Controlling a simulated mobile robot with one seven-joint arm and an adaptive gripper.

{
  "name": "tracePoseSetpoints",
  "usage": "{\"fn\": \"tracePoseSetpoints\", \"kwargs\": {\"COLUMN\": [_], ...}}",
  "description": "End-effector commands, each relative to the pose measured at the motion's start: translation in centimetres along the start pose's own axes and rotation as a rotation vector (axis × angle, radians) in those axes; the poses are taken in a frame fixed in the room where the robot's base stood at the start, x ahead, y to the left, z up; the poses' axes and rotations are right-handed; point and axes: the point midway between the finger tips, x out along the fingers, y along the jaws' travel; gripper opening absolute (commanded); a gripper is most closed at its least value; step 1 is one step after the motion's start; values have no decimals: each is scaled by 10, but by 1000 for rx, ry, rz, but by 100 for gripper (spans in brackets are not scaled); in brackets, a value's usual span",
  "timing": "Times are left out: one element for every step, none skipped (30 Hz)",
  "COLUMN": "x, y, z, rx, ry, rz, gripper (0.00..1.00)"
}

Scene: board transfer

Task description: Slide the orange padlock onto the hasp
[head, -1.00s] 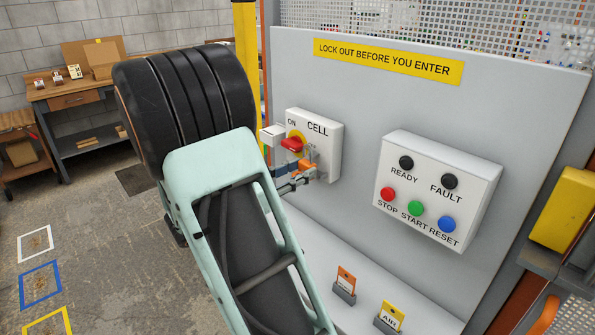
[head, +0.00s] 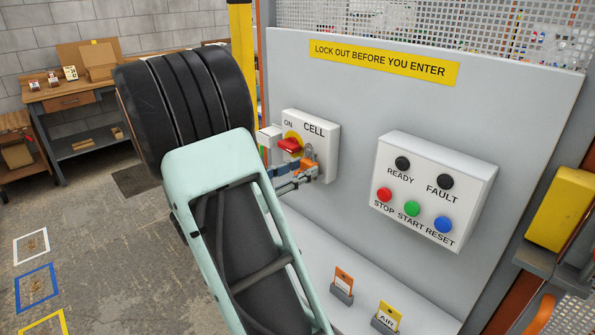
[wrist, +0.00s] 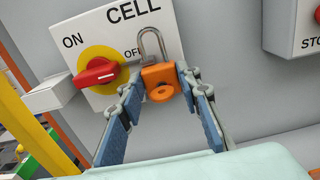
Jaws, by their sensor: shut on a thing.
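The orange padlock (wrist: 160,78) is upright in the wrist view, its grey shackle (wrist: 152,45) pointing up in front of the white CELL switch box (wrist: 118,40). In the head view the padlock (head: 308,164) shows small at the lower part of the box. My gripper (wrist: 159,88) is shut on the padlock body, with a blue-padded finger on each side. The red switch handle (wrist: 97,75) on its yellow disc is left of the padlock, and the shackle partly covers the OFF label. I cannot clearly make out the hasp or whether the shackle touches it.
A button box (head: 433,190) is on the panel to the right. Orange (head: 343,280) and yellow (head: 388,316) tags stand on the ledge below.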

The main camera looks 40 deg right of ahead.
Motion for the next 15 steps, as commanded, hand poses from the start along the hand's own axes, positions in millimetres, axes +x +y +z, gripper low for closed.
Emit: {"fn": "tracePoseSetpoints", "kwargs": {"x": [1, 2, 3, 4, 4, 5, 6, 6, 7, 8, 8, 9, 10, 10, 9], "y": [0, 0, 0, 0, 0, 0, 0, 0, 0, 0, 0, 0, 0, 1, 1], "z": [0, 0, 0, 1, 1, 1, 1, 1, 1, 1, 1, 0, 0, 0, 0], "rx": [0, 0, 0, 0, 0, 0, 0, 0, 0, 0, 1, 0, 0, 1, 1], "ry": [-1, -1, -1, -1, -2, -2, -2, -2, -2, -2, -1, -1, -1, -1, -1], "rz": [-1, -1, -1, -1, -1, -1, 0, 0, 0, 0, 0, 0, 1, 1, 1], "gripper": [7, 7, 7, 7, 7, 7, 7, 7, 7, 7, 7, 7, 7, 34, 38]}}
